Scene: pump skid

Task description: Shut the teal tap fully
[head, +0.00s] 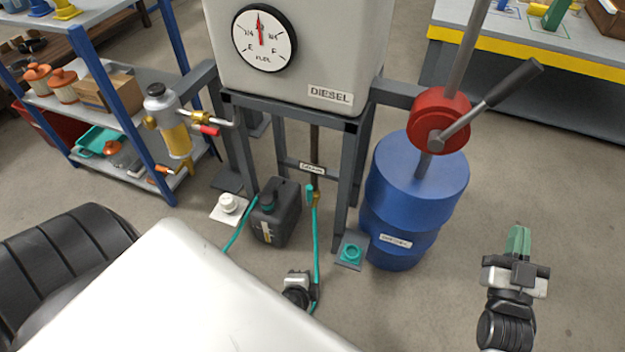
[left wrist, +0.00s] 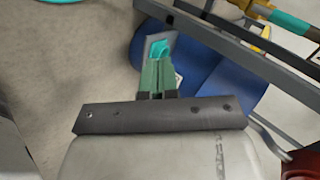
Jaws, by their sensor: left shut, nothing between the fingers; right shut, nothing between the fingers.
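The teal tap (head: 309,194) is small in the head view, on a brass fitting at the foot of the drain pipe (head: 315,145) under the tank. Its lever looks roughly upright beside the pipe, but its exact setting is too small to tell. My left gripper (head: 298,288) is low in front of the tap and apart from it; its fingers are hard to make out there. In the left wrist view my left gripper (left wrist: 157,75) shows its green fingers shut and empty, with brass and teal parts (left wrist: 289,19) at upper right. My right gripper (head: 518,240) is shut and empty at far right.
A teal hose (head: 317,245) hangs below the tap. A black can (head: 275,215) stands left of it. Steel stand legs (head: 345,190) flank the pipe.

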